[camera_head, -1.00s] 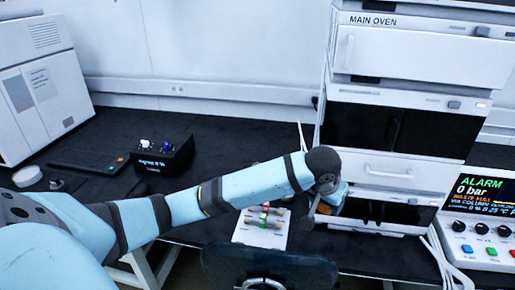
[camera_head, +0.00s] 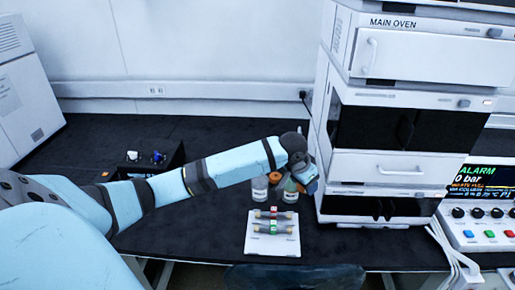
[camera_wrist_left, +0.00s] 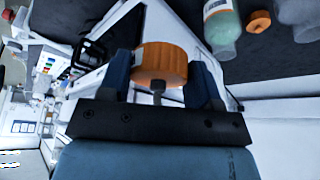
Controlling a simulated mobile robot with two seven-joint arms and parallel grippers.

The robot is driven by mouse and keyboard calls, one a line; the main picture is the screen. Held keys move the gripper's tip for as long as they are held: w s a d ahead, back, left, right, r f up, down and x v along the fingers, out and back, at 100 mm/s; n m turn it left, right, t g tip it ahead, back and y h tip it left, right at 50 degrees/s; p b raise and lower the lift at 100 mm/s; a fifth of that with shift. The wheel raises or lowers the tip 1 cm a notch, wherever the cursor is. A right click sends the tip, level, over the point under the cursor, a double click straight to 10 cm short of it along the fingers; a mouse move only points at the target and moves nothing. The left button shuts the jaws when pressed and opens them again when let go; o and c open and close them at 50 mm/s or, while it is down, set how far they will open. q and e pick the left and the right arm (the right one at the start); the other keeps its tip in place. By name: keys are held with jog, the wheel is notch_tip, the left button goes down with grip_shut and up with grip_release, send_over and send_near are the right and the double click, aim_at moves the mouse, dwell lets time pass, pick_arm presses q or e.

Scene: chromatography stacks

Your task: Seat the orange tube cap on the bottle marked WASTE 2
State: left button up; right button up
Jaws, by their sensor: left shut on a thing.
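My left gripper (camera_wrist_left: 162,76) is shut on an orange tube cap (camera_wrist_left: 158,62), which sits between its two fingers in the left wrist view. In the head view the gripper (camera_head: 306,180) is beside two bottles in front of the oven stack, partly covering them. One bottle (camera_head: 260,190) is at the left, the other bottle (camera_head: 290,194) nearer the gripper. The left wrist view shows a bottle with green contents (camera_wrist_left: 224,32), a second orange cap (camera_wrist_left: 258,21) beside it and a clear grey bottle (camera_wrist_left: 300,14). The held cap is apart from them. I cannot read which is WASTE 2.
The oven stack (camera_head: 400,165) stands close right of my gripper. A white plate with column fittings (camera_head: 272,243) lies in front of the bottles. A black box (camera_head: 150,165) stands at left. The alarm panel (camera_head: 480,205) is at right.

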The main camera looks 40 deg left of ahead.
pick_arm(q)
jog(key=a+p, duration=0.1)
jog(key=a, duration=0.5)
jog(key=w+a+m+p, duration=0.1)
jog(key=a, duration=0.6)
jog(key=a+f+m+h+p, duration=0.1)
jog(key=a, duration=0.6)
jog(key=shift+w+a, duration=0.1)
jog(key=shift+w, duration=0.25)
jog(key=shift+a, duration=0.2)
jog(key=shift+f, duration=0.15)
notch_tip(320, 180, down, 4)
jog(key=b, duration=0.4)
jog(key=shift+r, duration=0.2)
jog(key=shift+f, duration=0.2)
pick_arm(e)
jog(key=shift+s+f, duration=0.2)
jog(key=shift+f, duration=0.15)
pick_arm(q)
jog(key=shift+r, duration=0.1)
pick_arm(e)
jog(key=shift+d+r, duration=0.1)
jog(key=shift+r, duration=0.1)
pick_arm(q)
jog(key=shift+p, duration=0.4)
pick_arm(e)
jog(key=shift+r, duration=0.4)
